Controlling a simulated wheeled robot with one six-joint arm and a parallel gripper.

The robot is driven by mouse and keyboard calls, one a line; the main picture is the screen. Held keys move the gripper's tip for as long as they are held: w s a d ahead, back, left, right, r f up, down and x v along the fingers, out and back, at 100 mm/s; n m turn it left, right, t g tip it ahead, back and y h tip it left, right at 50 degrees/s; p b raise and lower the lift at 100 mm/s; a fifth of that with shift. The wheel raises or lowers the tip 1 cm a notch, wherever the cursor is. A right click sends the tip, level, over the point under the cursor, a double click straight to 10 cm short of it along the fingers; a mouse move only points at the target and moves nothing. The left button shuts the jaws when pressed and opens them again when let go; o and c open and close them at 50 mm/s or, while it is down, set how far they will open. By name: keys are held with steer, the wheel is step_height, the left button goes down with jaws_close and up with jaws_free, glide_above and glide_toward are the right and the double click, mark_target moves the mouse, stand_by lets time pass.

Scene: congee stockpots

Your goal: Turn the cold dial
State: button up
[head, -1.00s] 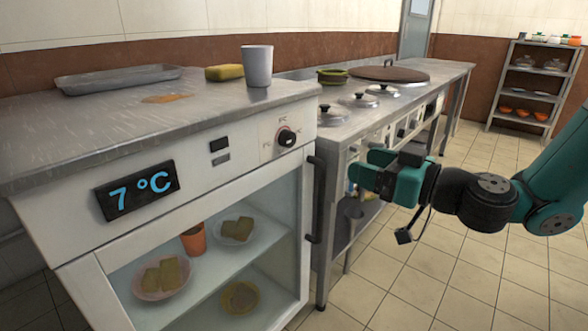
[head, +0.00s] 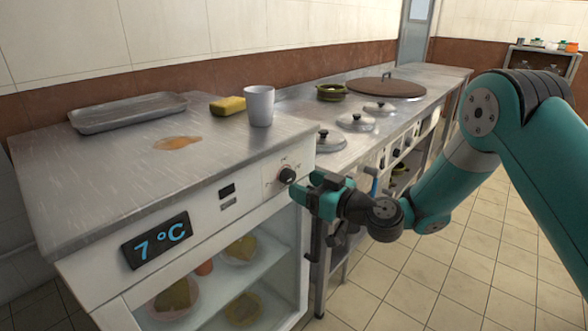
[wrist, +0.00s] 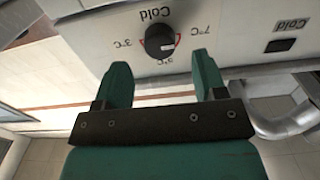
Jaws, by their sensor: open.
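The cold dial (head: 287,175) is a round black knob on the white front panel of the refrigerated counter (head: 225,215). In the wrist view the dial (wrist: 160,41) shows upside down, with "Cold" and temperature marks around it, just beyond the fingertips. My gripper (head: 316,190) is just right of and in front of the dial. In the wrist view its two green fingers (wrist: 163,75) are apart with nothing between them, and the dial lies past the gap between them. A display (head: 156,240) on the panel reads 7 °C.
Plates of food sit behind the glass door below. A stove counter with pot lids (head: 356,122) adjoins on the right. The tiled floor (head: 450,265) is clear.

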mark_target(292, 178)
steer(key=shift+x, duration=2.05)
steer(key=c, duration=0.9)
steer(key=shift+c, duration=0.2)
